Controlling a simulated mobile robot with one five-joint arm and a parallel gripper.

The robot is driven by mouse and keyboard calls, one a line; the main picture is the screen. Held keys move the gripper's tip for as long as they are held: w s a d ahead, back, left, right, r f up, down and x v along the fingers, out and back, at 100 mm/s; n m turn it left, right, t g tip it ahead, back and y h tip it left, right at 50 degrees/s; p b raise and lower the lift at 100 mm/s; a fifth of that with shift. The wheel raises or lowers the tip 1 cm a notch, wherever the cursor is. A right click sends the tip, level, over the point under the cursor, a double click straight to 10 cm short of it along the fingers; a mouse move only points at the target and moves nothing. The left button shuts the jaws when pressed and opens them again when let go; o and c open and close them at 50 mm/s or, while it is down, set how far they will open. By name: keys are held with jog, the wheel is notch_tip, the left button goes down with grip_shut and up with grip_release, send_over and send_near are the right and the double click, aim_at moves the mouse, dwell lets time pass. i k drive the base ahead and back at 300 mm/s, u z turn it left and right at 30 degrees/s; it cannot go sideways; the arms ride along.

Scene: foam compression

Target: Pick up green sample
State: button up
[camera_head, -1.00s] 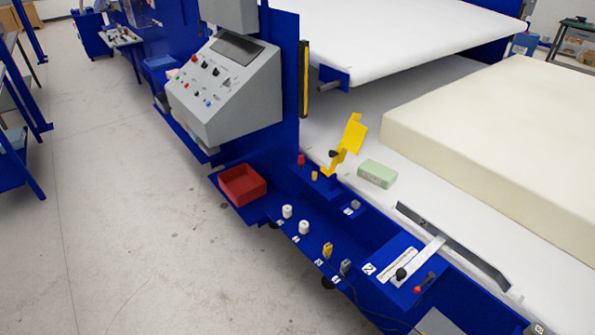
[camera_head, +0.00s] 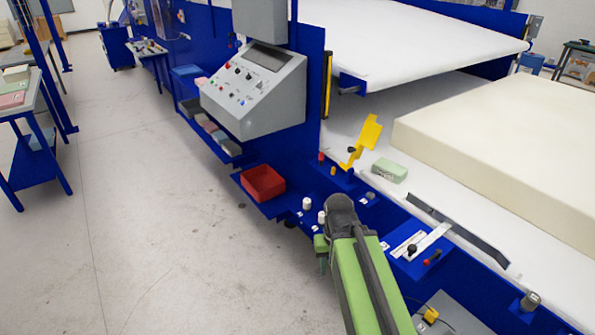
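The green sample (camera_head: 389,171) is a small pale green block. It lies on the white bed of the machine, just right of the yellow lever and left of the large cream foam block. My arm, green and dark grey, reaches up from the bottom edge. My gripper (camera_head: 322,258) seems to be at its far end, over the blue ledge's front edge and mostly hidden by the arm. It is apart from the sample, lower and to the left. Its fingers cannot be made out clearly.
The yellow lever (camera_head: 364,141) stands close to the sample's left side. A large foam block (camera_head: 500,140) fills the bed to the right. A red bin (camera_head: 262,183) sits on the blue ledge. A grey control panel (camera_head: 255,88) rises behind it.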

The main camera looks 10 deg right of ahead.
aim_at(394, 172)
jog(key=u, duration=0.4)
jog(key=i, duration=0.95)
jog(key=u, duration=0.15)
jog(key=k, duration=0.75)
jog(key=z, duration=0.2)
jog(key=i, duration=0.75)
jog(key=u, duration=0.05)
